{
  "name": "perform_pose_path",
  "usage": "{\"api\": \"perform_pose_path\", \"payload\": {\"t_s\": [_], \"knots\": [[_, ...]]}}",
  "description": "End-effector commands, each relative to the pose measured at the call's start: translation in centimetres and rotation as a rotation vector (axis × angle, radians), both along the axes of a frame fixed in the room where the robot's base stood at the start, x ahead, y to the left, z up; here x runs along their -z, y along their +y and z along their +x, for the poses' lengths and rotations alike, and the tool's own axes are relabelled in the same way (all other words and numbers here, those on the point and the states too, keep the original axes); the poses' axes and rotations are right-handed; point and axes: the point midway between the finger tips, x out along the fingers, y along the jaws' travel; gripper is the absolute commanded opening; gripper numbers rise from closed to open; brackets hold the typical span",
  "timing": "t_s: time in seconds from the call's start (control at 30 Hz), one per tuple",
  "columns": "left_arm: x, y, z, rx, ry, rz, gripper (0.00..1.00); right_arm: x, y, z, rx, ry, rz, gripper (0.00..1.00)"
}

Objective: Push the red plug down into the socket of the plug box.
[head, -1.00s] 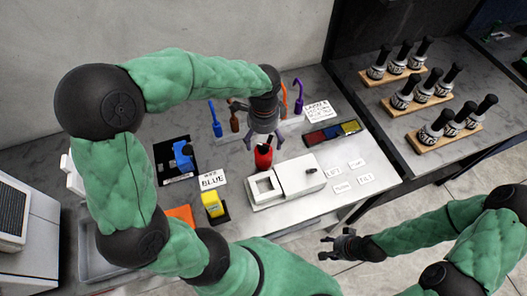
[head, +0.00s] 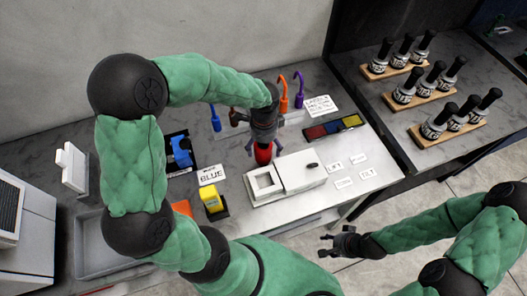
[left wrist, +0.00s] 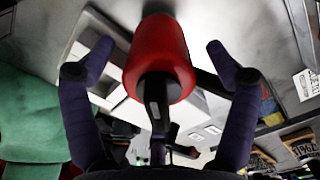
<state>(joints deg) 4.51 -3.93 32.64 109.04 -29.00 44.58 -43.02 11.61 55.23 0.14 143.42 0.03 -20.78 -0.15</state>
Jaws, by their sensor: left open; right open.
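The red plug (head: 263,154) stands just behind the white plug box (head: 304,171) in the head view, its upper part hidden by my left gripper. The box has a square opening (head: 264,181) in its left part. My left gripper (head: 264,147) points down over the plug with its fingers open. In the left wrist view the red plug (left wrist: 158,50), with a dark stem-like part, lies between the spread fingers of my left gripper (left wrist: 157,62), with gaps on both sides. My right gripper (head: 338,241) is open and empty, in front of the table.
A blue item (head: 181,152) and a yellow item (head: 212,199) stand to the left. Colored hooks (head: 284,94) stand behind, and a tray of color blocks (head: 333,129) lies behind right. Label cards (head: 347,172) lie right of the box.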

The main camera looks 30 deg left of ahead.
Motion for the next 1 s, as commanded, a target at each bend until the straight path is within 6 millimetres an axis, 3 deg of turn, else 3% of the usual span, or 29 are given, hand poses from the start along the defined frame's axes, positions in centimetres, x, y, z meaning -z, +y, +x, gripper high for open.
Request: {"api": "perform_pose_path", "payload": {"t_s": [0.03,0.2,0.3,0.67,1.0], "knots": [[0.0,0.0,0.0,0.0,0.0,0.0,0.87,0.0,0.0,0.0,0.0,0.0,0.0,0.49],[-0.1,0.0,0.0,0.0,0.0,0.0,0.39,0.0,0.0,0.0,0.0,0.0,0.0,0.49],[-0.1,0.0,0.0,0.0,0.0,0.0,0.17,0.0,0.0,0.0,0.0,0.0,0.0,0.49],[-0.8,0.0,0.1,0.0,-0.002,0.001,0.17,-0.3,0.0,0.0,0.0,0.0,0.0,0.49],[-6.9,0.0,0.1,0.0,-0.004,0.0,0.17,-1.8,0.0,0.0,0.0,0.0,0.0,0.49]]}}
